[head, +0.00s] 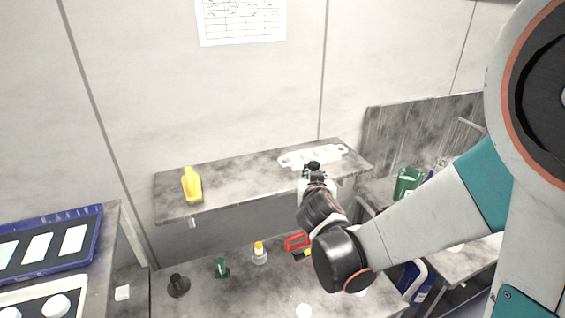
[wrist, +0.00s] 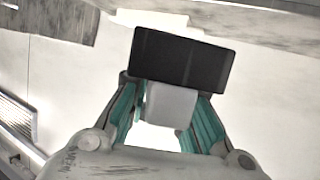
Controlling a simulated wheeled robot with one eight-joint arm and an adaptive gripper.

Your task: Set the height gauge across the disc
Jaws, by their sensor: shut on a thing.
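My gripper (wrist: 172,105) is shut on a grey piece (wrist: 171,106) with a wide black block (wrist: 181,59) at its far end. I take this held thing to be the height gauge, though its full form is hidden. In the head view my gripper (head: 314,172) is in front of the upper shelf, near the white holed rack, and the held thing is hardly visible there. I cannot tell which disc is meant. A white round piece (head: 304,310) lies on the lower bench, and a white round piece (head: 57,306) sits in a tray at left.
On the lower bench stand a dark cone (head: 178,286), a yellow-capped bottle (head: 260,253) and a red-handled item (head: 297,241). A blue tray (head: 95,223) is left; a green container (head: 408,183) is right.

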